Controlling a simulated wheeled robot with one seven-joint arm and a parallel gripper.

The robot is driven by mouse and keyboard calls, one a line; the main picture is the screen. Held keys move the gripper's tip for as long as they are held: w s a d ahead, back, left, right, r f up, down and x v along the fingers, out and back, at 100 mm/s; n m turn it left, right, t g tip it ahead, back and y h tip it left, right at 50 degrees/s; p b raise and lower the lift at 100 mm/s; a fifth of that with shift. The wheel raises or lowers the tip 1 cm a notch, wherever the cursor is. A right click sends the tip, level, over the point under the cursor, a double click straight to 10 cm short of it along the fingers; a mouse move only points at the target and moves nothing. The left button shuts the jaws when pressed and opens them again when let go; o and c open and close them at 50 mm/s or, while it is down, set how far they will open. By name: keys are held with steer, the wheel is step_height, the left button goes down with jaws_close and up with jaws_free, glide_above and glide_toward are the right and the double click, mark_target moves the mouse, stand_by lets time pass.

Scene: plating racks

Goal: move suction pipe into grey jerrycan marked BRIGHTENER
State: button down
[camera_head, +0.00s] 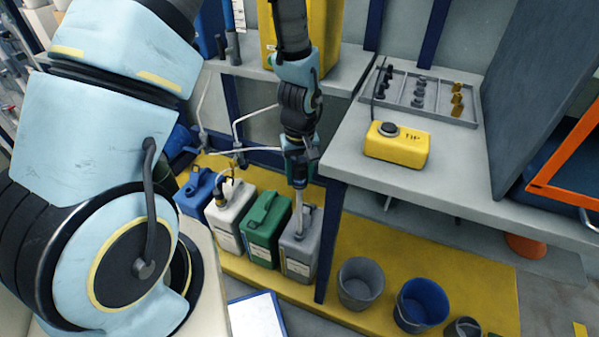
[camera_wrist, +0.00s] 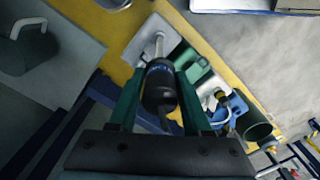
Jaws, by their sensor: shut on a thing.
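My gripper (camera_head: 299,168) is above the grey jerrycan (camera_head: 301,250), the rightmost in the row of jerrycans on the yellow floor strip. In the wrist view my gripper (camera_wrist: 160,100) has its two green fingers shut on the black head of the suction pipe (camera_wrist: 159,84). The pale tube of the suction pipe (camera_head: 299,208) hangs near upright and its lower end meets the top of the grey jerrycan (camera_wrist: 143,42). I cannot tell how far the tube is inside the opening. The label on the grey jerrycan is too small to read.
A green jerrycan (camera_head: 267,231), a white one (camera_head: 230,213) with a pipe in it and a blue one (camera_head: 194,193) stand to the left. A bench leg (camera_head: 330,240) is close on the right. Buckets (camera_head: 360,283) stand beyond it. A yellow can (camera_head: 397,148) sits on the bench.

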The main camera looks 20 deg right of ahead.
mark_target(300, 225)
steer(key=shift+f+b, duration=6.3)
steer(key=shift+f, duration=3.8)
steer(key=shift+f+b, duration=0.65)
steer(key=shift+f, duration=0.6)
steer(key=shift+c, duration=1.3)
jaws_free()
step_height(300, 225, up, 11)
steer(key=p, duration=0.2)
steer(key=shift+f, duration=0.1)
